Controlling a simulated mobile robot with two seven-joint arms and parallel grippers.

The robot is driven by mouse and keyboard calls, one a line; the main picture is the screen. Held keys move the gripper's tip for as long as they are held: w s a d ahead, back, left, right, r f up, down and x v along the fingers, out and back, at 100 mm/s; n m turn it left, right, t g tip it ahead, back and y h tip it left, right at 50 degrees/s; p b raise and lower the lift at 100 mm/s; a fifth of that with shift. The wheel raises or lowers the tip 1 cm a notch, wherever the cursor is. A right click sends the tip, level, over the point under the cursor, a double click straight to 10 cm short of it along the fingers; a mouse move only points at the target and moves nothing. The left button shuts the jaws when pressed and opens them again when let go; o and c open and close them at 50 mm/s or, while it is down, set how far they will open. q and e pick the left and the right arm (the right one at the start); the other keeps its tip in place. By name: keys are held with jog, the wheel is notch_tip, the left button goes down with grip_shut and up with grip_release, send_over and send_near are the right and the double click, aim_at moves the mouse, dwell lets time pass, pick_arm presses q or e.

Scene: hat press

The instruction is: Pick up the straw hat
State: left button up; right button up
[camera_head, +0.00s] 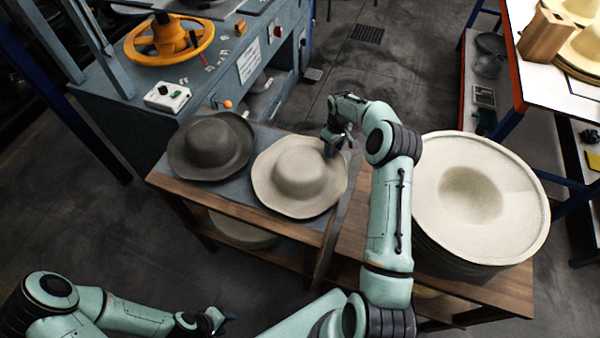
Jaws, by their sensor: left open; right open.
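A beige straw hat (299,172) lies brim down, crown up, on a grey mat on the wooden bench (268,219). My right gripper (334,148) is open at the far right edge of its brim. The fingertips overlap the brim in the picture; I cannot tell whether they touch it or straddle it. My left gripper (222,317) is open and empty, low in the picture in front of the bench, well away from the hat.
A dark grey hat (211,143) lies just left of the beige one. A tall stack of cream hat blanks (482,195) stands right of my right arm. Behind the bench is a blue-grey press with a yellow handwheel (169,42). A white-topped table (532,80) stands at far right.

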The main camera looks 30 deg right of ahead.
grip_shut()
jog(key=shift+r, duration=0.1)
